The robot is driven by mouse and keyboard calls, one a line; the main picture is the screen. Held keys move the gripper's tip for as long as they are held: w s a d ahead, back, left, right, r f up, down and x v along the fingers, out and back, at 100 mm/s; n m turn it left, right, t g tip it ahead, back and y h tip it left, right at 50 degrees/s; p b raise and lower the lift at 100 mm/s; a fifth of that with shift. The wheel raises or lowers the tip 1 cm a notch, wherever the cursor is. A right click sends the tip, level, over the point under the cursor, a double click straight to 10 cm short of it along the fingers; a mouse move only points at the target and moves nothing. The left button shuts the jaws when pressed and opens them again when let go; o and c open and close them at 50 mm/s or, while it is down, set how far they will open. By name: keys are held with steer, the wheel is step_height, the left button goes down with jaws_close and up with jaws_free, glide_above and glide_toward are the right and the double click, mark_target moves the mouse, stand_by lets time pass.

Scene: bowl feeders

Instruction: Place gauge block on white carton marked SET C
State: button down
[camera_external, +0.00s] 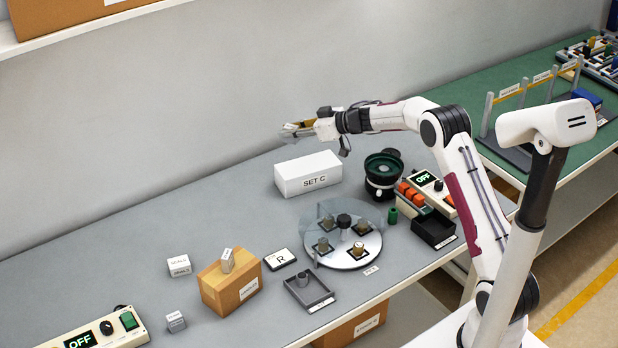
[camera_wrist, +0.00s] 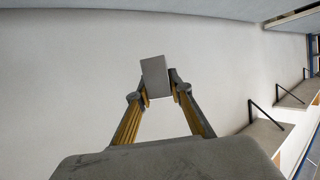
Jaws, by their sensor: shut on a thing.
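My gripper (camera_external: 292,128) is held up in the air at the back of the bench, level and pointing left, above the white carton. It is shut on a plain grey rectangular block, the gauge block (camera_wrist: 155,75), which sits between the fingertips in the wrist view. In the external view the block is small and hard to make out at the fingertips. The white carton marked SET C (camera_external: 318,184) stands on the grey bench below my gripper, with its top clear. The wrist view does not show the carton.
A round fixture plate (camera_external: 343,256) with several posts and a clear guard stands in front of the carton. A black-green bowl feeder (camera_external: 383,171) is close on its right. A cardboard box (camera_external: 231,291) with a small grey block (camera_external: 227,260) on top is at front left.

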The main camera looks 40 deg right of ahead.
steer(key=d+f, duration=0.1)
steer(key=d+f+m+h, duration=0.1)
steer(key=d, duration=0.1)
steer(key=d+f+m+t+h, duration=0.1)
steer(key=d, duration=0.1)
steer(key=shift+s+f, duration=0.1)
steer(key=shift+s, duration=0.05)
steer(key=shift+a, duration=0.1)
glide_above(305, 172)
steer(key=shift+f, duration=3.1)
steer(key=shift+f, duration=0.1)
steer(key=shift+f, duration=1.8)
steer(key=shift+f, duration=0.15)
